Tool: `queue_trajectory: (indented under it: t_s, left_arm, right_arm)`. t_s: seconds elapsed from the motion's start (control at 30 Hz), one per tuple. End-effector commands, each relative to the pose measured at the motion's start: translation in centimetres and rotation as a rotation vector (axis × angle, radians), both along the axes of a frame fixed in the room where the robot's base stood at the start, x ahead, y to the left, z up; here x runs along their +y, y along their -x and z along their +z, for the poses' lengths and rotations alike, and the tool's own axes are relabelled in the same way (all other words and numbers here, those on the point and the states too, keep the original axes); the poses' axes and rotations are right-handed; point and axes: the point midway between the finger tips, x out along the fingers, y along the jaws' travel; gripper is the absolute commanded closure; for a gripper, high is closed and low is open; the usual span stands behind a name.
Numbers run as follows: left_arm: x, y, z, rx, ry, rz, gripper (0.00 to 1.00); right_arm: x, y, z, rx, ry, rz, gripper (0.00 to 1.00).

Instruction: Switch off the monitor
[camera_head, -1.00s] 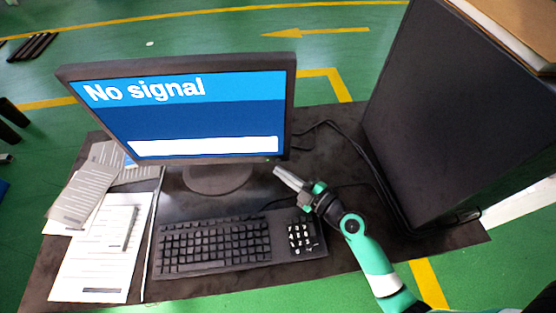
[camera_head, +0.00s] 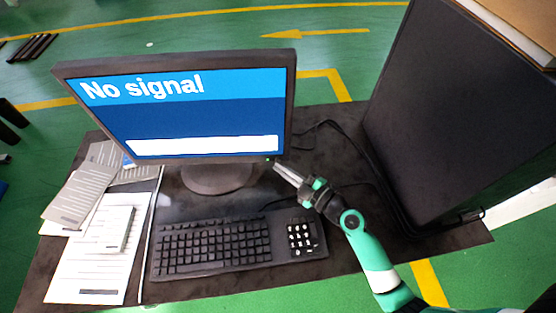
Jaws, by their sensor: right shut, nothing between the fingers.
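The monitor (camera_head: 190,110) stands at the back of the dark table, its screen lit blue and white with the words "No signal". A small green light (camera_head: 268,160) shows on the lower right of its bezel. My right gripper (camera_head: 277,166) is shut and empty, its fingertips pointing up and left at the bezel's lower right corner, very near the green light. I cannot tell whether the tips touch the bezel. My left gripper is not in view.
A black keyboard (camera_head: 212,246) lies in front of the monitor. Papers (camera_head: 95,260) cover the table's left side. A large black computer case (camera_head: 455,110) stands on the right, with cables (camera_head: 345,140) between it and the monitor.

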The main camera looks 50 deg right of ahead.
Motion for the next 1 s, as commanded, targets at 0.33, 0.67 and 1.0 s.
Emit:
queue_trajectory:
  t_s: [0.33, 0.67, 1.0]
  left_arm:
    - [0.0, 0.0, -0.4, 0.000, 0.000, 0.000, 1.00]
    - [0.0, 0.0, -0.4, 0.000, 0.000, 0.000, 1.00]
    - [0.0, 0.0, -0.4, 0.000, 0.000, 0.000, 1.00]
  right_arm:
    - [-0.3, -0.3, 0.0, 0.000, -0.001, 0.000, 1.00]
    - [-0.3, -0.3, 0.0, 0.000, -0.001, 0.000, 1.00]
    - [0.7, 0.7, 0.0, 0.001, -0.001, 0.001, 1.00]
